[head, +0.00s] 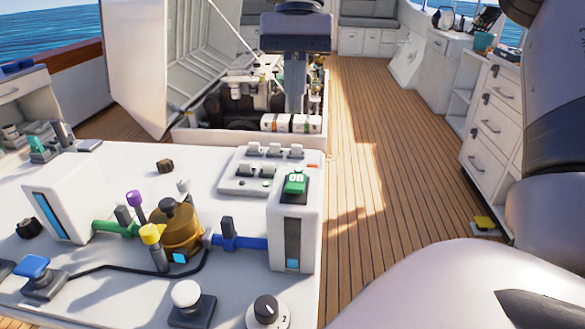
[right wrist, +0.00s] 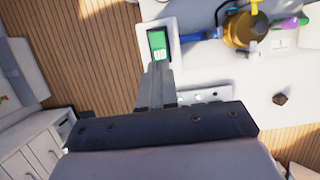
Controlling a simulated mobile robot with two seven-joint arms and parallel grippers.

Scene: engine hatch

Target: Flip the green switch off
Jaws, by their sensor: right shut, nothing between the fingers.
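The green switch (head: 295,187) sits on top of a white box (head: 291,235) at the console's right edge, in a dark frame. Its raised face shows lettering that looks like "ON". My right gripper (head: 295,112) points down, shut and empty, above and beyond the switch in the head view, with a visible gap. In the right wrist view the shut fingertips (right wrist: 160,67) appear just below the green switch (right wrist: 157,42) and cover part of its surroundings. My left gripper is not in view.
The white console (head: 110,285) holds several knobs, levers, a brass valve (head: 178,230) and a panel of small white switches (head: 247,178) close to the green one. Behind is an open hatch (head: 150,60) over the engine.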

